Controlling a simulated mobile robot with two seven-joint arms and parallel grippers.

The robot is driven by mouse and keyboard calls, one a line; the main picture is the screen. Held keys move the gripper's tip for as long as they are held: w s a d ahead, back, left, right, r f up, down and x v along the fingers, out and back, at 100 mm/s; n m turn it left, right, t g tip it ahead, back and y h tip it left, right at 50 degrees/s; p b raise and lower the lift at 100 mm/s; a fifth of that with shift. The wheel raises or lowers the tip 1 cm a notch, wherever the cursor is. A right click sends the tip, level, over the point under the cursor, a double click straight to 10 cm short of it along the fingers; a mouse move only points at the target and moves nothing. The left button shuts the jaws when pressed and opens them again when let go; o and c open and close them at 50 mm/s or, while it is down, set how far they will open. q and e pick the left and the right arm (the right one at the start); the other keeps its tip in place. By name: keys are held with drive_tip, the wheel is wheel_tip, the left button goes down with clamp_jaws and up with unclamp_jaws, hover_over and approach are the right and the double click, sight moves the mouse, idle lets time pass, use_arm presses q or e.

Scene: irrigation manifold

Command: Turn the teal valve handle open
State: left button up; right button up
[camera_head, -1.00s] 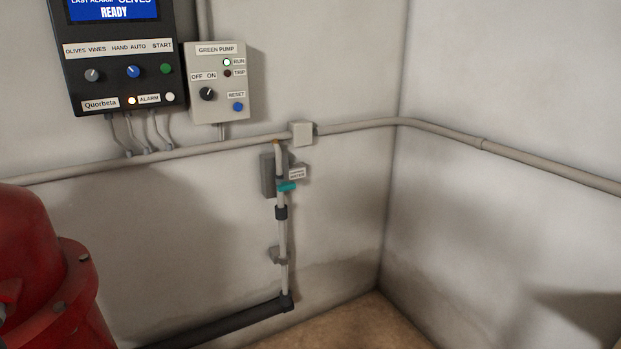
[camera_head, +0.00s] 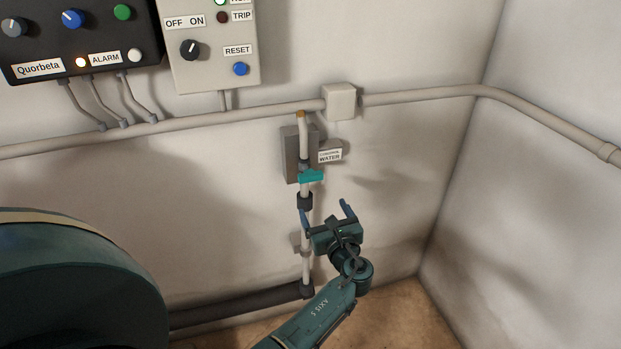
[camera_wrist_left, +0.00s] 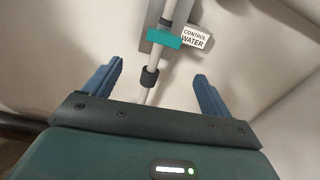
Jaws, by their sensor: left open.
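The teal valve handle (camera_head: 311,176) sits on a thin vertical pipe on the wall, in front of a grey backplate (camera_head: 290,155). It lies crosswise to the pipe. A white label reading "CONTROL WATER" (camera_head: 330,156) is to its right. My left gripper (camera_head: 326,211) is open and empty, below the handle and apart from it. In the left wrist view the teal handle (camera_wrist_left: 165,38) is ahead, beyond the gap between my two blue fingers (camera_wrist_left: 158,83). My right gripper is not in view.
A black collar (camera_head: 305,201) is on the pipe below the handle. A horizontal conduit with a junction box (camera_head: 340,102) runs above. The pump control box (camera_head: 213,45) and black panel (camera_head: 75,40) hang at upper left. A dark pipe (camera_head: 240,307) runs low along the wall.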

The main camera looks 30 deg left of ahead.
sight(312, 177)
use_arm(q)
drive_tip(key=shift+m+y, duration=0.3)
drive_tip(key=b+x, duration=0.2)
drive_tip(key=x, duration=0.2)
drive_tip(key=r+b+x, duration=0.1)
drive_tip(key=b+x, duration=0.1)
drive_tip(key=x, duration=0.2)
drive_tip(key=b+x, duration=0.2)
drive_tip(key=x, duration=0.3)
drive_tip(key=shift+w+d+r, duration=0.15)
drive_tip(key=shift+w+d, duration=0.1)
drive_tip(key=shift+w, duration=0.05)
drive_tip(key=shift+w+a+r+b, duration=0.1)
drive_tip(key=shift+w+a+b, duration=0.2)
drive_tip(key=shift+b, duration=0.1)
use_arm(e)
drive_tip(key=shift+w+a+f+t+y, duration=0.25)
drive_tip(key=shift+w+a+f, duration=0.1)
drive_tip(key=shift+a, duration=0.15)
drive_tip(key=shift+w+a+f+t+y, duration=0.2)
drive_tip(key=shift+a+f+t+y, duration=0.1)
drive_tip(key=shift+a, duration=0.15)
use_arm(q)
drive_tip(key=c, duration=1)
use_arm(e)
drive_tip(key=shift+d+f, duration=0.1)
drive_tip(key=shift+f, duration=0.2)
